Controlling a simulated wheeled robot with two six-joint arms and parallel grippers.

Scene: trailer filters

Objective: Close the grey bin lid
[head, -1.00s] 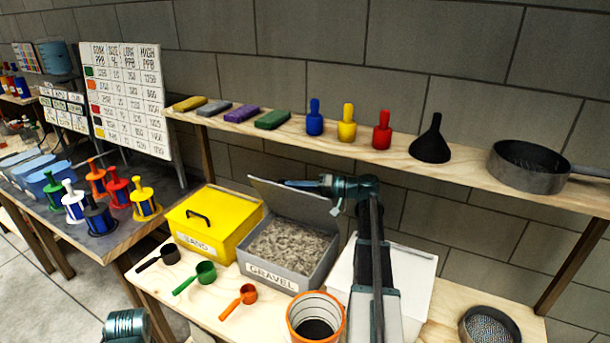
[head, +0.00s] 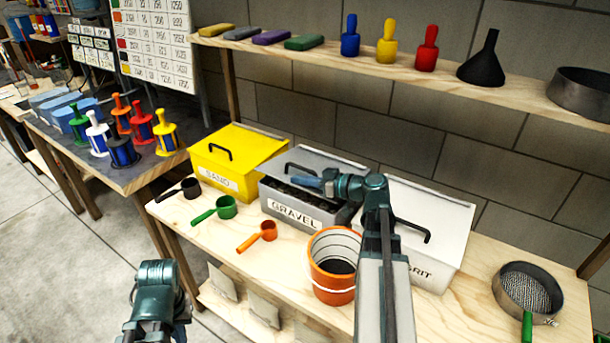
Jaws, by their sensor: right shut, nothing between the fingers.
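The grey bin (head: 292,218), labelled GRAVEL, stands on the wooden bench between a yellow bin and a white bin. My right wrist hides the lid's right front part. My left gripper (head: 155,325) is low at the left, away from the bin, its fingers mostly cut off.
The yellow SAND bin (head: 222,179) and the white bin (head: 440,262) have lids down. Black, green and orange scoops (head: 267,231) and an orange bucket (head: 330,285) stand in front. A sieve (head: 525,290) lies at right. A shelf (head: 445,72) runs above.

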